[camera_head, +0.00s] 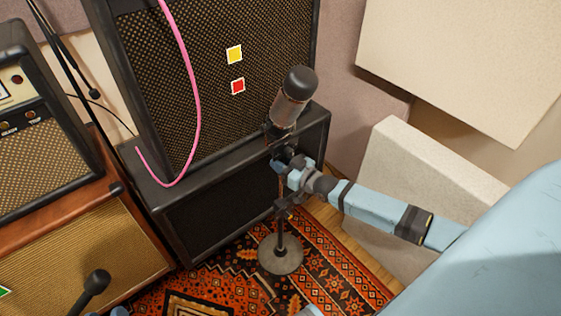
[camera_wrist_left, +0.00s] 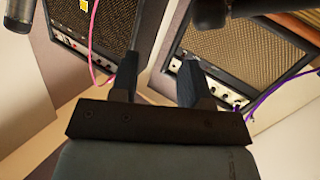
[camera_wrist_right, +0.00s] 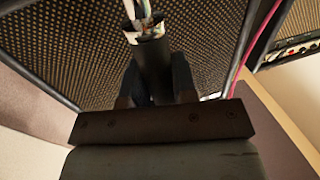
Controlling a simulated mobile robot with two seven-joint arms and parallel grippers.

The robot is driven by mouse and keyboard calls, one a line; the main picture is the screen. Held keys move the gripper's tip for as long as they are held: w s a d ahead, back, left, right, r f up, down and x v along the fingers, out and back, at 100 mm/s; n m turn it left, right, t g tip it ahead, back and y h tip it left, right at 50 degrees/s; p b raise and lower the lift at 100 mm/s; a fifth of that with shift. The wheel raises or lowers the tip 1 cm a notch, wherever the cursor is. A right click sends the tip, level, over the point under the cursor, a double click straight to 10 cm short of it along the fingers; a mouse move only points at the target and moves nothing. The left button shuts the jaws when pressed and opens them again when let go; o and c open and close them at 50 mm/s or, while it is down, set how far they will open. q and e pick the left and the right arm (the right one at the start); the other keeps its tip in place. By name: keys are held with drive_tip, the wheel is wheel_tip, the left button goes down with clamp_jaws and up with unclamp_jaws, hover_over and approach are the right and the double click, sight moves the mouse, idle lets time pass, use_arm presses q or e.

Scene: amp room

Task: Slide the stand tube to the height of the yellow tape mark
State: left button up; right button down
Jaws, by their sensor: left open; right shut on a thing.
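A mic stand stands before the tall amp, its round grey base (camera_head: 280,256) on the rug. A large black-and-grey microphone (camera_head: 294,98) tops it, leaning slightly right in the head view. My right gripper (camera_head: 283,164) is shut on the stand tube just below the microphone. The dark tube (camera_wrist_right: 154,68) shows between its fingers (camera_wrist_right: 156,88) in the right wrist view. The yellow tape mark (camera_head: 234,54) is on the amp grille, above a red mark (camera_head: 238,86). In the picture, the microphone's top is lower than the yellow mark. My left gripper (camera_wrist_left: 158,80) is open and empty.
The tall amp (camera_head: 215,130) stands on a black cabinet (camera_head: 245,190) right behind the stand. A pink cable (camera_head: 196,90) hangs across it. Brown amps (camera_head: 85,260) are at left, with another microphone (camera_head: 95,283) in front. A pale panel (camera_head: 430,180) leans at right.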

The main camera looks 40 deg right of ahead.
drive_tip(key=c, duration=0.9)
unclamp_jaws()
drive_tip(key=shift+r, duration=0.25)
drive_tip(key=shift+f, duration=0.1)
drive_tip(key=shift+s+d, duration=0.15)
drive_tip(key=shift+s, duration=0.35)
use_arm(q)
wheel_tip(320, 180, down, 5)
drive_tip(key=s+a+g+y+p, duration=0.2)
drive_tip(key=g+p, duration=0.1)
drive_tip(key=shift+a+f, duration=0.2)
drive_tip(key=shift+a, duration=0.2)
use_arm(e)
drive_tip(key=v, duration=1.2)
drive_tip(key=shift+s+d, duration=0.2)
drive_tip(key=shift+s, duration=0.15)
use_arm(q)
drive_tip(key=shift+s, duration=0.1)
